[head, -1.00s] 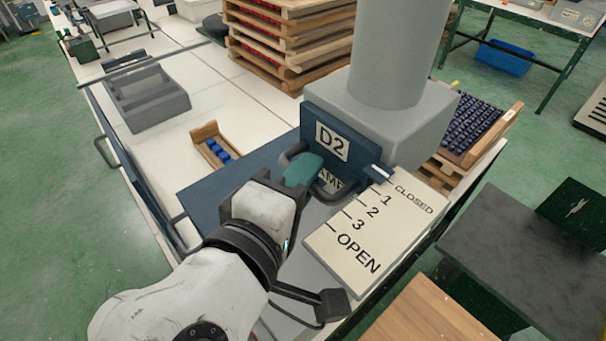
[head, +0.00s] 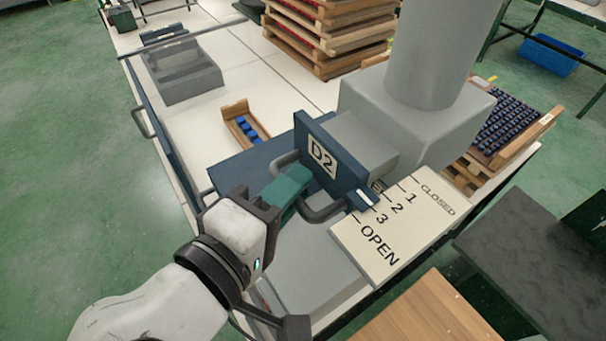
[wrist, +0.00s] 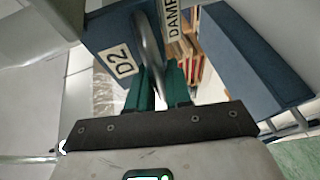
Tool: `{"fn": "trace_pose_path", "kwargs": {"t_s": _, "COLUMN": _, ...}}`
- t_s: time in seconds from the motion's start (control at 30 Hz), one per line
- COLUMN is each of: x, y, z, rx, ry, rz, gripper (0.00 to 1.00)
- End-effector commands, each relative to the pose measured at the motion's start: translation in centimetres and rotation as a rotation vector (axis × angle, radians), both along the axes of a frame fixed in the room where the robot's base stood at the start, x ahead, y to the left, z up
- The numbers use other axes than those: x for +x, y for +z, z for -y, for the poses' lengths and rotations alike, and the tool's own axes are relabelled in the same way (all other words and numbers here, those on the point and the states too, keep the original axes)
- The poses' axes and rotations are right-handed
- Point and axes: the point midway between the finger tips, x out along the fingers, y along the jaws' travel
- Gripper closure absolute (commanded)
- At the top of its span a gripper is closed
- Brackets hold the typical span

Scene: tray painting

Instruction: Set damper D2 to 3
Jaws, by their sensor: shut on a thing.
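The damper D2 plate (head: 322,158) is a dark blue upright slide with a grey bar handle (head: 322,212) on its face. My gripper (head: 288,190), with teal fingers, is shut on that handle. The wrist view shows the handle (wrist: 149,50) running between the fingers, with the D2 label beside it. The cream scale (head: 392,240) reads CLOSED, 1, 2, 3, OPEN. The white-tipped pointer (head: 366,199) on the plate's lower right corner lies near marks 2 and 3, seemingly between them. The exact reading is hard to tell at this slant.
A grey duct (head: 415,110) rises behind the plate. A small wooden box with blue pieces (head: 243,127) lies on the white table, left of the plate. Stacked wooden trays (head: 325,38) stand behind. A tray of dark pieces (head: 508,125) is at right.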

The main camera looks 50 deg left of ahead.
Motion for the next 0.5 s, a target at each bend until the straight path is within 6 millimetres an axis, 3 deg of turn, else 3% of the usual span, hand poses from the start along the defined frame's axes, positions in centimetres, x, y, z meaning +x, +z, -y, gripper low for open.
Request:
{"fn": "trace_pose_path", "kwargs": {"t_s": 0.13, "x": 0.01, "y": -0.16, "z": -0.01, "rx": -0.002, "ry": 0.000, "rz": -0.003, "gripper": 1.00}}
{"fn": "trace_pose_path", "kwargs": {"t_s": 0.17, "x": 0.02, "y": -0.16, "z": -0.01, "rx": -0.002, "ry": 0.000, "rz": -0.003, "gripper": 0.78}}
{"fn": "trace_pose_path", "kwargs": {"t_s": 0.33, "x": 0.03, "y": -0.11, "z": -0.01, "rx": -0.002, "ry": 0.000, "rz": -0.002, "gripper": 0.62}}
{"fn": "trace_pose_path", "kwargs": {"t_s": 0.5, "x": 0.04, "y": -0.07, "z": -0.01, "rx": 0.000, "ry": 0.000, "rz": -0.001, "gripper": 0.60}}
